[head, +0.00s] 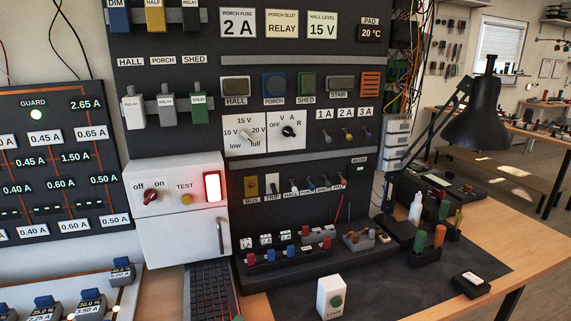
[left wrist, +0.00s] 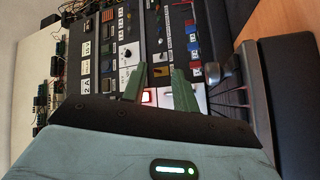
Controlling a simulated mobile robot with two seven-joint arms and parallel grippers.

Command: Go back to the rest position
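My left gripper (left wrist: 159,72) shows in the left wrist view, with its two green fingers apart and nothing between them. Beyond the fingers is the wiring wall, turned on its side, with a lit red-white switch (left wrist: 149,96) between them. Neither gripper shows in the head view, and my right gripper is in no view. In the head view the dark wiring wall (head: 215,145) carries switches, dials and labels. A white box (head: 180,240) on it has a red off/on knob (head: 151,196), a yellow test button (head: 187,199) and a lit switch (head: 212,187).
A wooden desk (head: 530,240) with a dark mat (head: 390,285) lies in front. A readout board (head: 55,165) stands left.

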